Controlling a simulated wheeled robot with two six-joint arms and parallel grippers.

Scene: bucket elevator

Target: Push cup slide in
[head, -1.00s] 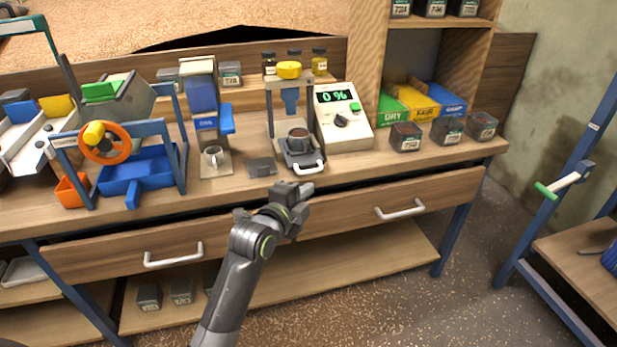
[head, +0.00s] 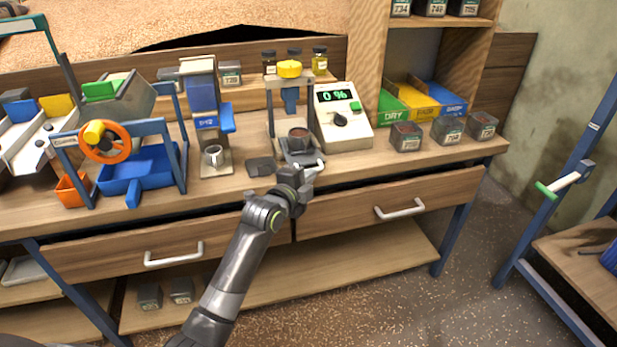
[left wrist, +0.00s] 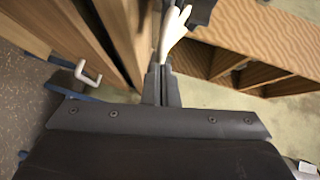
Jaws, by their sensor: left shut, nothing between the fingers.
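The cup slide (head: 293,156) is a grey drawer-like piece with a white handle (head: 318,167), at the foot of a small press with a yellow knob (head: 289,68). A dark cup with brown contents (head: 299,134) sits on it. My left gripper (head: 309,177) is shut and empty at the front of the handle, partly covering it. In the left wrist view the shut fingertips (left wrist: 161,72) point at the white handle (left wrist: 173,30), very close to it; I cannot tell whether they touch. My right gripper is not in view.
A meter reading 0 % (head: 341,110) stands right of the press. A dark flat block (head: 261,167) and a stand with a metal mug (head: 212,157) are to the left. The bench edge and a drawer with a white handle (head: 400,210) lie below the gripper.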

